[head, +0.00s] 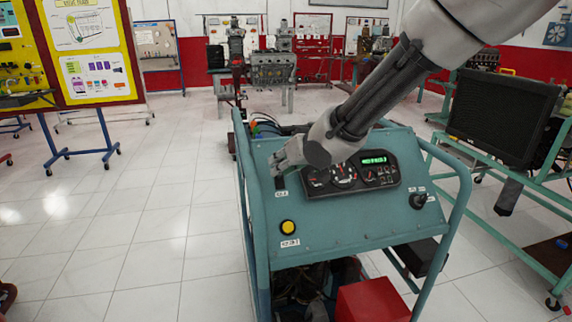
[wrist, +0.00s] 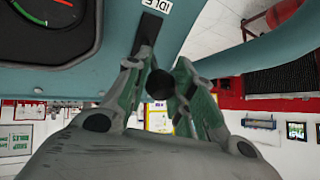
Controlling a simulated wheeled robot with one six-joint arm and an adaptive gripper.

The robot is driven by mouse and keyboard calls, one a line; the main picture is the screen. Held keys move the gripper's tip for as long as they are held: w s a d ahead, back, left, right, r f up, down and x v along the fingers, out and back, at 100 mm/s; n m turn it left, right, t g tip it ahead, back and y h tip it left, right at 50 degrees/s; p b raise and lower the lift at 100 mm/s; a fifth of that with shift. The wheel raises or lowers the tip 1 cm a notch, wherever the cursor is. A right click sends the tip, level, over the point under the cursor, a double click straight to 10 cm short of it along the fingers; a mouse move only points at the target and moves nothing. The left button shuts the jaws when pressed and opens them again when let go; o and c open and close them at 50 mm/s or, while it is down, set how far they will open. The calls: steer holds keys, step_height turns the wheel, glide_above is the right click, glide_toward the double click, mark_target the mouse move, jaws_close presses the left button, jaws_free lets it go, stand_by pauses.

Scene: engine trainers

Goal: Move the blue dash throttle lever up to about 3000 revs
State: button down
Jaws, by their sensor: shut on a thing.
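The teal engine trainer's sloping dash (head: 350,220) fills the middle of the head view. My gripper (head: 281,163) is at the dash's upper left, over a dark lever slot (head: 280,183). In the wrist view my gripper (wrist: 160,82) is shut on a dark round knob (wrist: 160,85), the throttle lever's end; no blue shows on it. The slot (wrist: 148,36) and its IDLE label (wrist: 156,5) show beside the fingers. The lever's shaft is mostly hidden. A green digital readout (head: 374,160) is lit on the gauge cluster; its digits are too small to read.
A yellow button (head: 287,227) sits low on the dash, and a key switch (head: 420,199) is at its right. Tubular side rails (head: 455,205) flank the dash. A radiator stand (head: 503,115) is close on the right.

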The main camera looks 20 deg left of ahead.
steer(key=shift+a, duration=0.1)
stand_by(0.4)
steer(key=c, duration=1.2)
jaws_free()
steer(key=v, duration=1.2)
steer(key=shift+w+a+r, duration=0.1)
steer(key=shift+r, duration=0.05)
